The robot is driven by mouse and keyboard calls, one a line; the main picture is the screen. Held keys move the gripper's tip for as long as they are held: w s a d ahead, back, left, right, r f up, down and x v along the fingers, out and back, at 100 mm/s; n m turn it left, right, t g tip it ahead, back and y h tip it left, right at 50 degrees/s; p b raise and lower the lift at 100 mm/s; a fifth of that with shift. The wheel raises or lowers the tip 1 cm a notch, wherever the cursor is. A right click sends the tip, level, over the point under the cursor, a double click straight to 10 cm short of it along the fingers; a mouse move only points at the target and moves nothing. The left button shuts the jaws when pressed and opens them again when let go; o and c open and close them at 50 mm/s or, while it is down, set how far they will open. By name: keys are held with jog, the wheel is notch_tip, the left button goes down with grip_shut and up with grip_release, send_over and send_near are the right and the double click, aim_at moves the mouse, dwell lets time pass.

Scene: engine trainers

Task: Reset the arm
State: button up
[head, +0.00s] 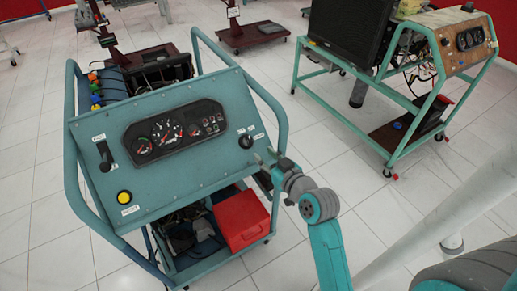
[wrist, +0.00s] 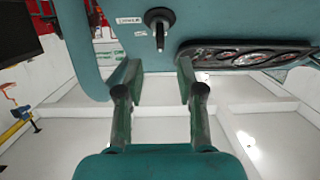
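My arm (head: 328,245) reaches in from the bottom right in the head view. My gripper (head: 266,157) is at the right edge of the teal trainer's sloping panel (head: 190,179), near a black key switch (head: 246,141). In the wrist view the two fingers of my gripper (wrist: 158,78) stand well apart with nothing between them. The key switch (wrist: 160,27) shows beyond the fingertips, apart from them, with a small white label beside it. Whether the fingertips touch the panel's edge is hard to tell.
The panel carries a gauge cluster (head: 175,134), a black lever (head: 104,156) and a yellow button (head: 124,197). A red box (head: 241,220) sits on the lower shelf. A teal tubular frame (head: 275,118) borders the panel. A second trainer (head: 410,85) stands right. Tiled floor between them is clear.

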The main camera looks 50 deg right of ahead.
jog(key=shift+v, duration=0.8)
jog(key=s+a+f, duration=0.8)
jog(key=s+a, duration=0.4)
jog(key=a, duration=0.1)
jog(key=s+a+r+n+y, duration=0.1)
jog(key=s+a+y, duration=0.1)
jog(key=s, duration=0.6)
jog(key=s+a+r+n+y, duration=0.2)
jog(key=s+a, duration=0.3)
jog(key=s, duration=0.4)
jog(key=shift+a, duration=0.35)
jog(key=shift+r, duration=0.1)
